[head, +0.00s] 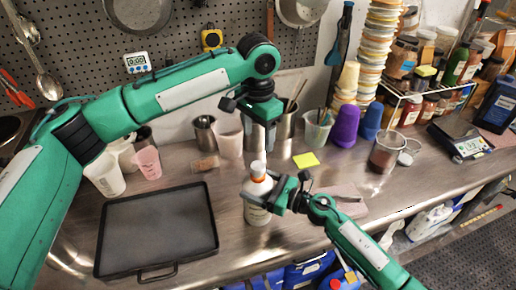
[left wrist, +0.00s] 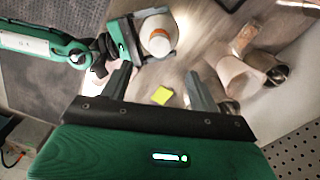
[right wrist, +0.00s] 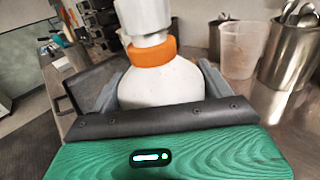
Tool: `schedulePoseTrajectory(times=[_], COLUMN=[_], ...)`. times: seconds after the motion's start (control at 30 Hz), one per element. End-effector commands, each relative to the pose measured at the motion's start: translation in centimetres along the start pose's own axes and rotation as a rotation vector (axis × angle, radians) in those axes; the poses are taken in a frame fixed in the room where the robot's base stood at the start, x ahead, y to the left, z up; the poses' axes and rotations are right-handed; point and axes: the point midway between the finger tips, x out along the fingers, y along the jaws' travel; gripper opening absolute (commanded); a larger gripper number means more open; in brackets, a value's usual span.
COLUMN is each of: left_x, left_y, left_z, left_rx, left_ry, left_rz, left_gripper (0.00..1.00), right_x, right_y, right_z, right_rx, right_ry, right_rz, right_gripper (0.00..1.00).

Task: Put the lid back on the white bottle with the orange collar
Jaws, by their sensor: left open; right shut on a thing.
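The white bottle (head: 257,213) stands upright on the steel counter with an orange collar (right wrist: 152,51) near its top. A white lid-like piece (right wrist: 146,18) shows above the collar; I cannot tell whether it is fully seated. It also shows end-on in the left wrist view (left wrist: 158,40). My right gripper (head: 272,194) is shut on the bottle's body from the right, below the collar. My left gripper (head: 262,134) is open and empty, pointing down above the bottle, apart from it. Its two fingers (left wrist: 158,76) show apart in the left wrist view.
A dark tray (head: 155,232) lies left of the bottle. Behind stand a pink beaker (head: 229,138), metal cups and a tool cup (head: 317,130). A yellow note (head: 306,160) lies behind right. Purple cups (head: 345,127), a jar (head: 386,152) and a scale (head: 462,140) are farther right.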

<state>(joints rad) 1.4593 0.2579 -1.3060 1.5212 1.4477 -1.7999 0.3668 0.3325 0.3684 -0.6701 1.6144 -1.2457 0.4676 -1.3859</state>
Motion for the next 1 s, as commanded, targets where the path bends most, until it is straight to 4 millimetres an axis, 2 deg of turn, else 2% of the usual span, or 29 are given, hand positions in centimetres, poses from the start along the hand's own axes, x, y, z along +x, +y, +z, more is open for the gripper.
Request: schedulePoseTrajectory(times=[0.2,0.47,0.5,0.57,0.83,1.0], left_x=[-1.6,-1.6,-1.6,-1.6,-1.5,-0.7], left_y=[0.0,0.0,0.0,0.0,0.0,0.0], left_z=[0.0,0.0,0.0,0.0,0.0,0.0], left_rx=[0.0,0.0,0.0,0.0,0.0,0.0], left_ry=[-0.001,-0.001,-0.001,-0.001,-0.001,-0.001], left_rz=[0.001,0.001,0.001,0.001,0.001,0.001], left_gripper=[0.62,0.62,0.62,0.62,0.62,0.62], right_x=[0.0,0.0,0.0,0.0,-0.2,-1.8], right_y=[0.0,0.0,0.0,0.0,0.0,-0.1], right_z=[0.1,0.1,0.1,0.1,0.0,-0.3], right_rx=[0.0,0.0,0.0,0.0,0.0,-0.001], right_ry=[-0.001,-0.001,-0.001,-0.001,0.0,0.001], right_rz=[0.0,0.0,0.0,0.0,0.0,-0.001], right_gripper=[0.17,0.17,0.88,1.0,1.0,1.0])
